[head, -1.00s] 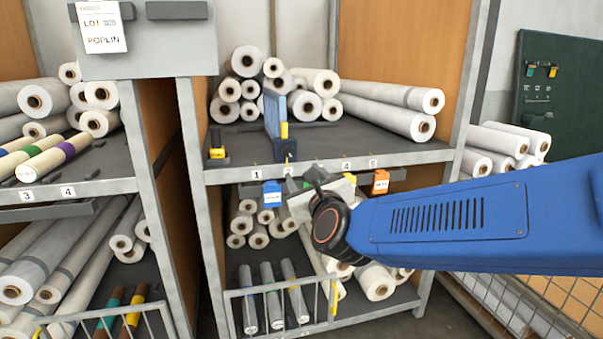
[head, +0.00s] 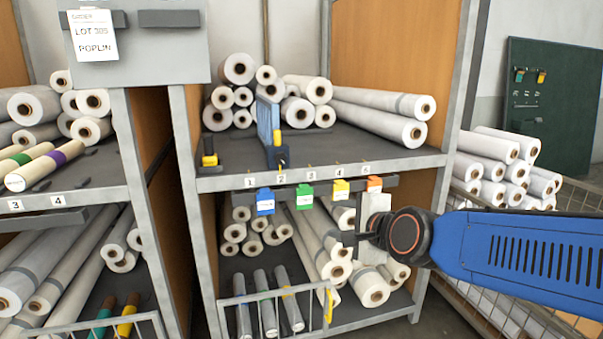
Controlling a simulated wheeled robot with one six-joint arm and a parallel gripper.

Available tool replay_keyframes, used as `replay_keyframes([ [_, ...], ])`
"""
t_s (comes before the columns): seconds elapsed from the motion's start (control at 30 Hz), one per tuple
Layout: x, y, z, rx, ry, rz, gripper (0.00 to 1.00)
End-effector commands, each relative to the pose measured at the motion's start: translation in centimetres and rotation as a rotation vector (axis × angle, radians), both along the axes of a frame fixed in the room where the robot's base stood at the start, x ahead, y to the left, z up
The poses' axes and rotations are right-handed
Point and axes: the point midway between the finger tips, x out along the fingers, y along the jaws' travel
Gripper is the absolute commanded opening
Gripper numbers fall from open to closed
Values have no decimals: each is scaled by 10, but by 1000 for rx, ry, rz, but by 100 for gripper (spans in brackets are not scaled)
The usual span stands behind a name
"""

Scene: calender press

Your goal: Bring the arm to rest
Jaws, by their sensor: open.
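My blue arm (head: 530,250) reaches in from the right edge in the head view. My gripper (head: 362,238) is at its left end, in front of the lower bay of the middle rack, past the dark round wrist joint. Its jaws are apart and no held object shows; part of the gripper is hidden by the wrist. A pale plate-like part stands beside the wrist, just under the orange tag (head: 374,183). I cannot tell whether anything there touches the rack.
The middle rack's shelf edge (head: 320,172) runs above my gripper, with blue (head: 265,201), green (head: 304,196) and yellow (head: 341,189) tags below it. White rolls (head: 370,285) lie behind. A wire front (head: 265,312) stands lower left. A mesh cage (head: 500,290) is at right.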

Motion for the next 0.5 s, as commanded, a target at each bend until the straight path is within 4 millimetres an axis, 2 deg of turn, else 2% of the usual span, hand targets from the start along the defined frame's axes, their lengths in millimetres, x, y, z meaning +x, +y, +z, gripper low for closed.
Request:
replay_keyframes([
  [0.03,-11,-16,-7,-104,0,34,48],
  [0.27,-69,-77,-53,-607,35,268,48],
  [0.5,-147,-145,-100,-1056,128,574,48],
])
